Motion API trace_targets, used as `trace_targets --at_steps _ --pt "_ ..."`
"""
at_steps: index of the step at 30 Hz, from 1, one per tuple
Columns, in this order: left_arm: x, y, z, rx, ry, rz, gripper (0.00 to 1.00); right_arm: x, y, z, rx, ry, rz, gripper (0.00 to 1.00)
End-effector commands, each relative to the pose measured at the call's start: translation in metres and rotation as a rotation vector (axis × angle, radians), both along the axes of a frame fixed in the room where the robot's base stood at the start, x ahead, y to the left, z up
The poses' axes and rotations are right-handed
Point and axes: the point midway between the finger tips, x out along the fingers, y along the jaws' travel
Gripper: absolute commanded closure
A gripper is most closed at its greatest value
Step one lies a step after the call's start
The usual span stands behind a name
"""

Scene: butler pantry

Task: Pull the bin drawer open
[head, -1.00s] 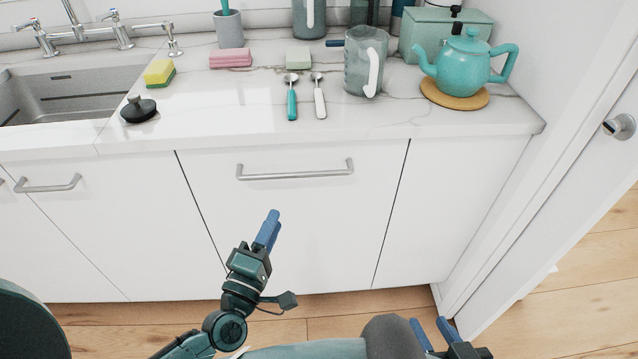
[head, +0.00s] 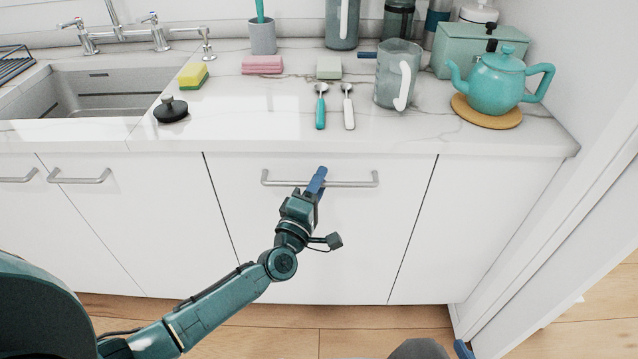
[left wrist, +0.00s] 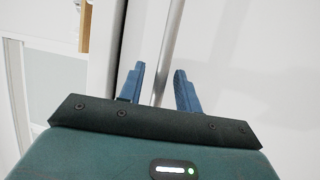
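The bin drawer (head: 350,240) is a white front below the counter, flush with its neighbours and shut. Its silver bar handle (head: 348,183) runs level near the top. My left gripper (head: 317,182), with blue fingers, is at the middle of this handle. In the left wrist view, the handle bar (left wrist: 172,45) passes between the two parted fingertips of my left gripper (left wrist: 160,80), with a gap visible on each side. My right gripper (head: 463,350) shows only as a bit of blue finger at the bottom edge; the rest is out of frame.
A sink (head: 90,95) is at left. A white door frame (head: 590,210) closes the right side.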

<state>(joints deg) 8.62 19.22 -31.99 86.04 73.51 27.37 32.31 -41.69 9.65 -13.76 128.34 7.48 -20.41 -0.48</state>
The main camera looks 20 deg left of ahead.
Motion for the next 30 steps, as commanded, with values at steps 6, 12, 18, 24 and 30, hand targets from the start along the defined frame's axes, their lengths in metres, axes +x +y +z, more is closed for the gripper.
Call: trace_targets --at_steps 6,12,18,24,30 --pt "0.0017 -0.0003 0.0002 0.000 0.000 0.000 0.66 0.0004 -0.0001 0.0007 -0.001 -0.002 -0.001 0.64" --pt "0.0015 -0.0002 0.0002 0.000 0.000 0.000 0.77 0.0008 -0.0002 0.0023 0.000 -0.006 -0.001 0.64" --pt "0.0014 -0.0001 0.0002 0.000 0.000 0.000 0.93 0.0012 -0.0004 0.0034 0.001 -0.009 -0.002 0.64" --pt "0.0013 0.0001 0.0002 0.000 0.000 0.000 1.00 0.0013 -0.0006 0.0034 0.001 -0.009 -0.002 0.64" --pt "0.0012 0.0001 0.0000 0.001 0.000 0.000 1.00 0.0012 -0.0007 0.0032 0.000 -0.008 -0.003 0.64"
